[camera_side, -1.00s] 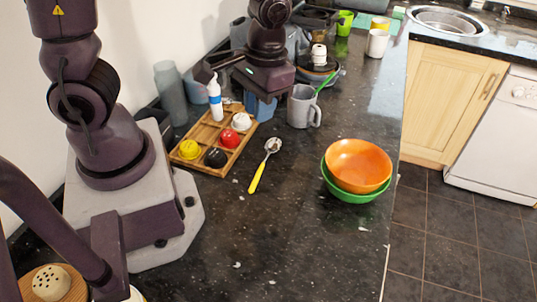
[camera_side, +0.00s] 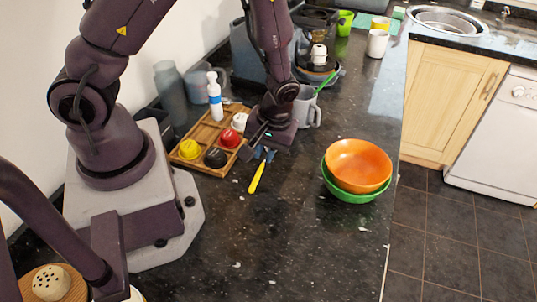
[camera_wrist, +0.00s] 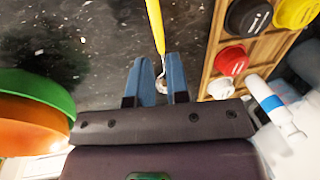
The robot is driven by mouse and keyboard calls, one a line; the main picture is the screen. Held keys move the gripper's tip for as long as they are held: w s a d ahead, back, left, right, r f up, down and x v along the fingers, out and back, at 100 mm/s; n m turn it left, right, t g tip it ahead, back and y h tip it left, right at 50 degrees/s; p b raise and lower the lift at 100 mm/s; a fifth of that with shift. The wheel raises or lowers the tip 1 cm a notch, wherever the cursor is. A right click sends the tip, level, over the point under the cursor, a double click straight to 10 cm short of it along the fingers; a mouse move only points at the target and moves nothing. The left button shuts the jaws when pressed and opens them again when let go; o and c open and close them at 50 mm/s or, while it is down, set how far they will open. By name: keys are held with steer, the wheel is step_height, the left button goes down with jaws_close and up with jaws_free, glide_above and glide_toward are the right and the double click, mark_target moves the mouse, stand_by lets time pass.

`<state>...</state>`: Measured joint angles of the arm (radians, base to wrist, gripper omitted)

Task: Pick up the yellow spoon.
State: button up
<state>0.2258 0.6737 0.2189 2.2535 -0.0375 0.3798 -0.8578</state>
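The yellow spoon (camera_side: 257,178) lies on the dark granite counter, its yellow handle pointing toward the front. In the side view my gripper hides its metal end. In the wrist view the spoon's handle (camera_wrist: 155,25) runs up from between my blue fingers. My gripper (camera_wrist: 158,82) is open, with a finger on each side of the spoon's metal part and gaps between them. In the side view my gripper (camera_side: 262,153) is low over the spoon's far end. I cannot tell how far the fingertips are above the counter.
A wooden tray (camera_side: 206,131) with several coloured pots and a white bottle (camera_side: 215,96) is close on the left. A grey mug (camera_side: 307,106) stands just behind my gripper. An orange bowl (camera_side: 358,163) in a green bowl (camera_side: 350,195) is at right. The front counter is clear.

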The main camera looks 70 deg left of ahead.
mark_target(262, 167)
steer(key=shift+s+a+f, duration=0.1)
steer(key=shift+a+f, duration=0.1)
steer(key=shift+f, duration=0.7)
steer(key=shift+a+f, duration=0.15)
steer(key=shift+f, duration=0.75)
steer(key=shift+s+a+f, duration=0.1)
steer(key=shift+a+f, duration=0.1)
steer(key=shift+f, duration=0.7)
jaws_close()
